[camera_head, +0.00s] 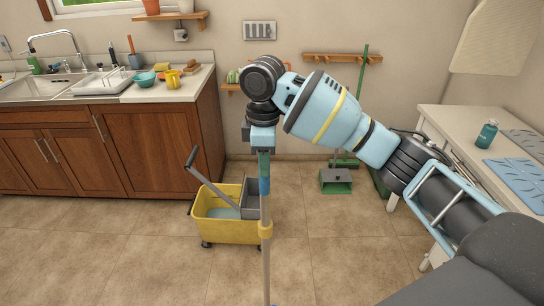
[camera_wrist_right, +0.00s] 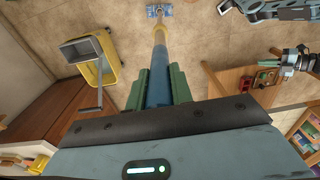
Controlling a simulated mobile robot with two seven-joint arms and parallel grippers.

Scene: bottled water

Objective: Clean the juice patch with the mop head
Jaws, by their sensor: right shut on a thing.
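My right gripper (camera_head: 264,148) is shut on the upper part of the mop handle (camera_head: 265,188), which hangs close to upright in front of the bucket. In the right wrist view, the green fingers of this gripper (camera_wrist_right: 157,92) close around the handle's blue grip (camera_wrist_right: 157,75). The mop head (camera_wrist_right: 158,11) shows small at the top of that view, against the tiled floor; I cannot tell whether it touches the floor. The head view cuts off the mop's lower end. I cannot make out a juice patch.
A yellow mop bucket (camera_head: 220,228) with a grey wringer stands on the floor just left of the handle. Wooden cabinets (camera_head: 110,150) with a sink are at left. A green dustpan (camera_head: 336,182) is by the back wall. A white table (camera_head: 465,125) is at right.

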